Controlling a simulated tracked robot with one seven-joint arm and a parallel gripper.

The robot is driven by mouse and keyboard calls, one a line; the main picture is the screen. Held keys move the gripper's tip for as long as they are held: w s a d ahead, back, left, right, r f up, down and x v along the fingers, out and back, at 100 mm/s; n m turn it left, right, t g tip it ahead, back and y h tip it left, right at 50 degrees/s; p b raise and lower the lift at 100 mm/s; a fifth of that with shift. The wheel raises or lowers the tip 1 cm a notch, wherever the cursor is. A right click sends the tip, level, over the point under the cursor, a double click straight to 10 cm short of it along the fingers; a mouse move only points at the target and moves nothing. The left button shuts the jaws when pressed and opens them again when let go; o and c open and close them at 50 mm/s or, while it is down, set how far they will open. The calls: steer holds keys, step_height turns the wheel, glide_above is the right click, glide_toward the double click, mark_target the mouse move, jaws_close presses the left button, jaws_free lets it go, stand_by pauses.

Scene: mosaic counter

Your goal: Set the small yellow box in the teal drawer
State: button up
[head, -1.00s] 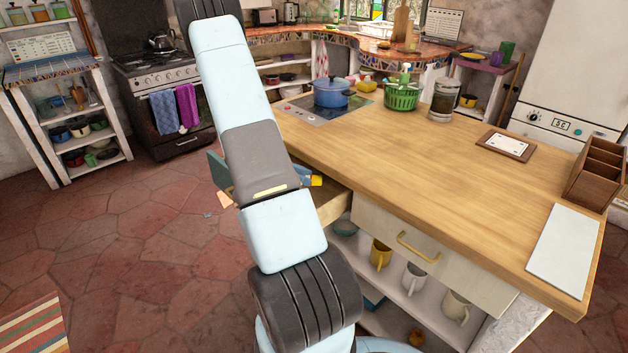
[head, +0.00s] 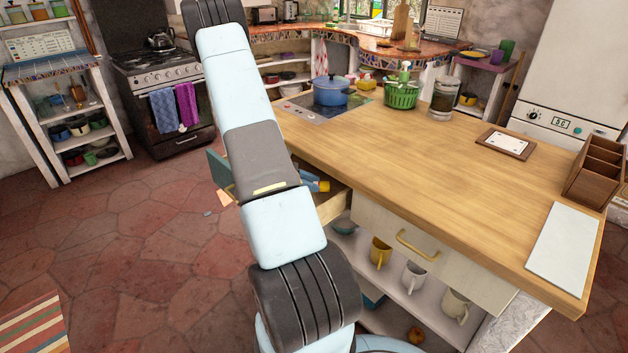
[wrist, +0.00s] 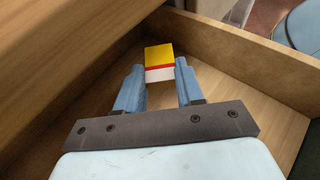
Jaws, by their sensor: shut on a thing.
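The small yellow box (wrist: 159,56), with a red stripe and a white end, is between the blue fingertips of my gripper (wrist: 160,72). My gripper is shut on it. In the wrist view they are over the wooden interior of the open drawer (wrist: 215,120); whether the box touches the drawer floor I cannot tell. In the head view the teal drawer front (head: 219,169) shows left of my arm. A small part of the yellow box (head: 324,185) and of my gripper (head: 311,182) shows right of my arm, which hides most of the drawer.
The wooden counter (head: 430,170) lies above and right of the open drawer. A closed cream drawer (head: 385,228) with a yellow handle is beside it. A shelf with mugs (head: 381,253) is below. A blue pot (head: 331,91) and a green basket (head: 401,96) stand at the back.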

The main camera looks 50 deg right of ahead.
steer(key=o, duration=1)
